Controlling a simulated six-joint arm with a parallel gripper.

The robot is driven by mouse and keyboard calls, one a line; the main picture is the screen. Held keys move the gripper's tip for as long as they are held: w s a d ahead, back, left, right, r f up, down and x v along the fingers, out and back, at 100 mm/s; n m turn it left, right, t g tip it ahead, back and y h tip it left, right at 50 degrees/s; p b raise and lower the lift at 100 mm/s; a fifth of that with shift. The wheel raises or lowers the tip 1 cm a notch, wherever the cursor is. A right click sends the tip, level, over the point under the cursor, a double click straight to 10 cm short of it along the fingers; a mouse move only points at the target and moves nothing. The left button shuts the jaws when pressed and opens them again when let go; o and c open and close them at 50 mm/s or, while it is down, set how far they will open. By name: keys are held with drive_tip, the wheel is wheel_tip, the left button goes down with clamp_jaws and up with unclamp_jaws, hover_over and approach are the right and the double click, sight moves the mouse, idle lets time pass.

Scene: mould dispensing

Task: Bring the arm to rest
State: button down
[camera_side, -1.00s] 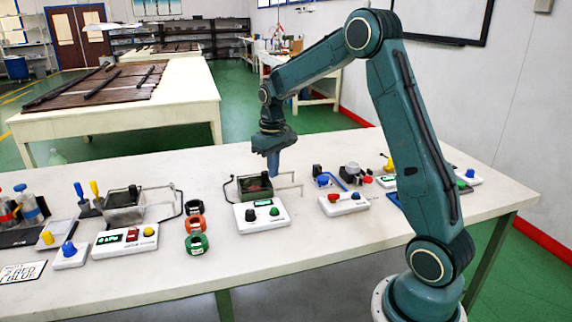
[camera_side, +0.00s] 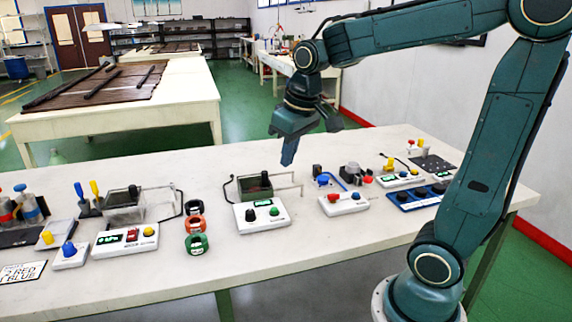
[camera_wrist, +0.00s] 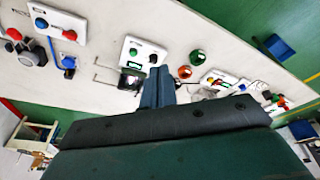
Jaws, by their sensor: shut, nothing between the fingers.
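My gripper (camera_side: 289,152) hangs above the white table (camera_side: 330,245) in the side view, over its back edge near the green-framed box (camera_side: 255,187). Its fingers are together and empty, pointing down. In the wrist view my gripper (camera_wrist: 158,75) shows as two closed blue-grey fingers above the table. The fingertips are clear of everything on the table.
Under and near my gripper stand a white box with black and green knobs (camera_side: 262,216) and one with a red knob (camera_side: 343,203). Several coloured rings (camera_side: 197,244) lie left of them.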

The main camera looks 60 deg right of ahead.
drive_tip(key=s+a+n+t, duration=0.1)
drive_tip(key=s+a, duration=0.5)
drive_tip(key=s, duration=0.7)
drive_tip(key=shift+s+a+t+y, duration=0.2)
drive_tip(key=shift+t+y, duration=0.1)
drive_tip(key=shift+t, duration=0.5)
idle(5.1)
